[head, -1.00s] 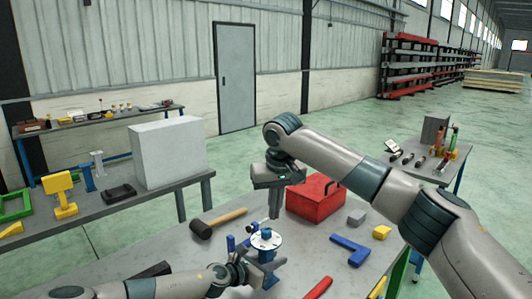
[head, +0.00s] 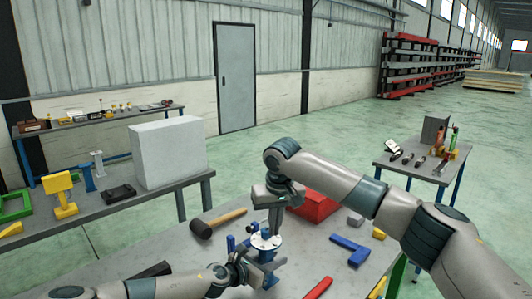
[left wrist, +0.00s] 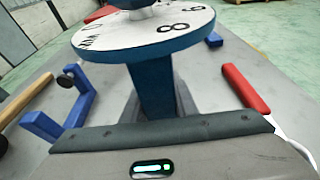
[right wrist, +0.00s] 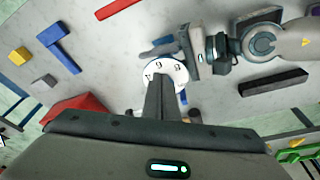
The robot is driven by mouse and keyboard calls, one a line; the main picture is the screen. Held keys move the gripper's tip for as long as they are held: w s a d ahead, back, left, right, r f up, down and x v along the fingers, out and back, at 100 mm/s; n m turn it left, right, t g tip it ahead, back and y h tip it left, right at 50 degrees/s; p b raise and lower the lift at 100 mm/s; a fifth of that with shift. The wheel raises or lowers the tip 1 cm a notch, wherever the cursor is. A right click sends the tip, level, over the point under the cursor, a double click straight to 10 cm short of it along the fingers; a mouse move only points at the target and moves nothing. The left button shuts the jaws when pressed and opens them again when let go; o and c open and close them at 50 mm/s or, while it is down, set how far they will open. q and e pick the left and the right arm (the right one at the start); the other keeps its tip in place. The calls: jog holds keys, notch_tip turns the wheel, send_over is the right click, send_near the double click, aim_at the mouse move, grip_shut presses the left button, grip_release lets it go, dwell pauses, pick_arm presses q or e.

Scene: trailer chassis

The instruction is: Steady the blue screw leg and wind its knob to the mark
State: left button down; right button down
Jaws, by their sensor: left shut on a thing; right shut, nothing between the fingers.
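The blue screw leg (head: 267,256) stands upright on the bench, with a white numbered dial (head: 262,241) at its top. In the left wrist view its blue column (left wrist: 152,85) is between my left fingers under the dial (left wrist: 150,32), and part of a dark blue knob (left wrist: 130,3) shows at the top edge. My left gripper (head: 260,270) is shut on the column. My right gripper (head: 275,231) points down over the dial, shut and empty. In the right wrist view its fingers (right wrist: 161,95) overlap the dial's edge; contact with the knob cannot be told.
A wooden-handled hammer (head: 215,224) lies left of the leg. A red toolbox (head: 316,206) stands behind, partly hidden by my right arm. A blue T-shaped piece (head: 350,247), a yellow block (head: 378,234) and a red-handled tool (head: 318,288) lie to the right.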

jog(key=shift+f, duration=0.65)
jog(key=shift+w+a, duration=0.1)
dwell(0.3)
jog(key=shift+s+a, duration=0.35)
jog(key=shift+a, duration=0.3)
jog(key=shift+a, duration=0.1)
jog(key=shift+a, duration=0.25)
jog(key=shift+a, duration=0.25)
dwell(0.5)
jog(key=shift+s, duration=0.1)
